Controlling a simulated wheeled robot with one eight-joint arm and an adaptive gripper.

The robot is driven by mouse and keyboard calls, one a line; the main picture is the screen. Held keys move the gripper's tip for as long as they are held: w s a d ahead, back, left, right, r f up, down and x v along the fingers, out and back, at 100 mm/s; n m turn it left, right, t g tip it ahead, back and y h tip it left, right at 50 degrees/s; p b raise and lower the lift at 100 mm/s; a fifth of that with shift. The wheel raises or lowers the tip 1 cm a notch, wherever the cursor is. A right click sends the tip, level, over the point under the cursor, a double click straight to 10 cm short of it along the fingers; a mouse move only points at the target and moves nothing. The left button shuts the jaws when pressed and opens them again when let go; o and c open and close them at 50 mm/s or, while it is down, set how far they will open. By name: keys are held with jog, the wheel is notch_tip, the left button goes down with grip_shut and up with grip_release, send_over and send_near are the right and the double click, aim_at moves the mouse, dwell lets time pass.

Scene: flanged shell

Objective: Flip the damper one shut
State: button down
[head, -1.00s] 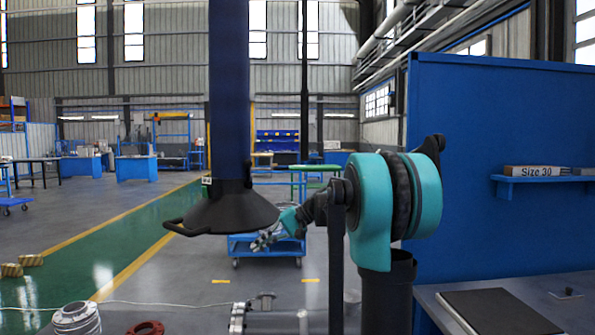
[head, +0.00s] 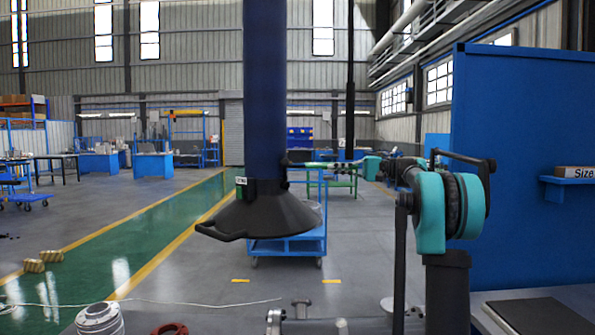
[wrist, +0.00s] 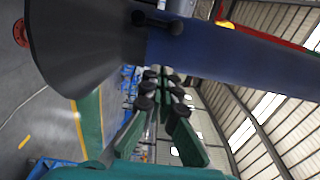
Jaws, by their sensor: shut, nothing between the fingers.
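A dark blue extraction duct (head: 265,90) hangs down and ends in a black conical hood (head: 265,215) with a loop handle at its left. My gripper (wrist: 162,82) is shut and empty, apart from the lever in that picture. In the head view, it is small and hard to make out beside the duct.
A blue cart (head: 290,244) stands behind the hood. A blue partition (head: 515,180) with a shelf stands at the right, above a bench with a dark pad (head: 538,317). A flanged shell (head: 100,318) and a red ring (head: 170,328) lie low at the left.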

jog(key=shift+a, duration=0.1)
send_near(285, 171)
jog(key=w+a, duration=0.3)
jog(key=w, duration=0.2)
jog(key=shift+s+a+r, duration=0.15)
jog(key=shift+s+a, duration=1.3)
jog(key=shift+a, duration=0.1)
